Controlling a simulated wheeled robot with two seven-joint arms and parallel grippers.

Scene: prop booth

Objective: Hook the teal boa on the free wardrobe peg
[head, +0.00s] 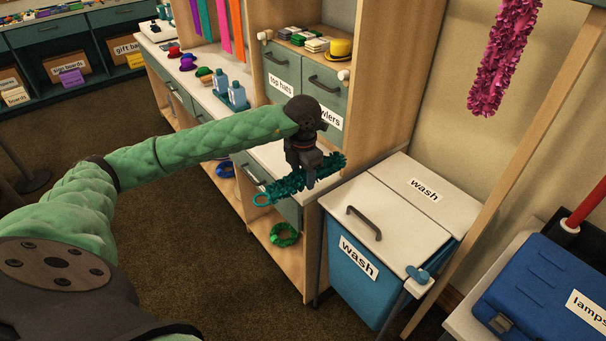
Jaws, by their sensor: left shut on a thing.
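The teal boa (283,189) is a fluffy strip with a small loop at its left end. My left gripper (306,178) points down and is shut on the boa near its right part, holding it just above or at the counter edge; whether it touches the counter I cannot tell. A magenta boa (503,58) hangs at the upper right; what it hangs from is cut off by the picture's top edge. I cannot make out a free wardrobe peg. My right gripper is not in view.
A blue wash bin (368,262) with a white lid (392,208) stands right of the counter (270,155). A wooden post (525,165) slants up beyond it. A blue lamps case (548,292) sits at the lower right. A yellow hat (340,47) stands on the drawer unit.

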